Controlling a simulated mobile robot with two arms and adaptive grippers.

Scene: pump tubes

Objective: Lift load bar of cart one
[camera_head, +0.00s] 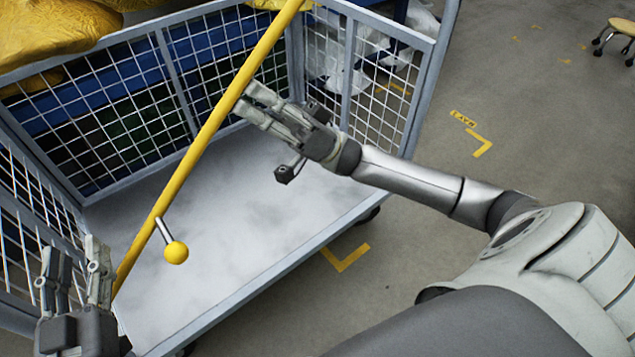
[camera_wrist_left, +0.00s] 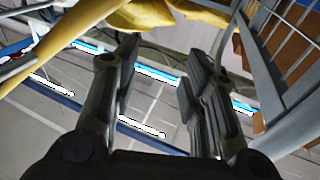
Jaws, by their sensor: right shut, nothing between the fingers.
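The load bar (camera_head: 185,165) is a long yellow bar running diagonally across the cart (camera_head: 225,265), a grey wire-mesh cart with a pale floor. A short rod with a yellow ball knob (camera_head: 176,252) sticks out from its lower part. My left gripper (camera_head: 73,250) is at the lower left, beside the bar's lower end, its fingers apart and empty. In the left wrist view, the bar (camera_wrist_left: 55,45) passes at the upper left, outside the open fingers (camera_wrist_left: 160,65). My right gripper (camera_head: 246,98) is shut and empty, its fingertips close to the bar's upper part; contact is unclear.
Mesh side walls (camera_head: 120,100) enclose the cart at the left and back. Yellow sacks (camera_head: 60,30) lie behind it at the upper left. Yellow floor markings (camera_head: 347,257) and open grey floor (camera_head: 530,130) are to the right. A small stool (camera_head: 622,28) stands far right.

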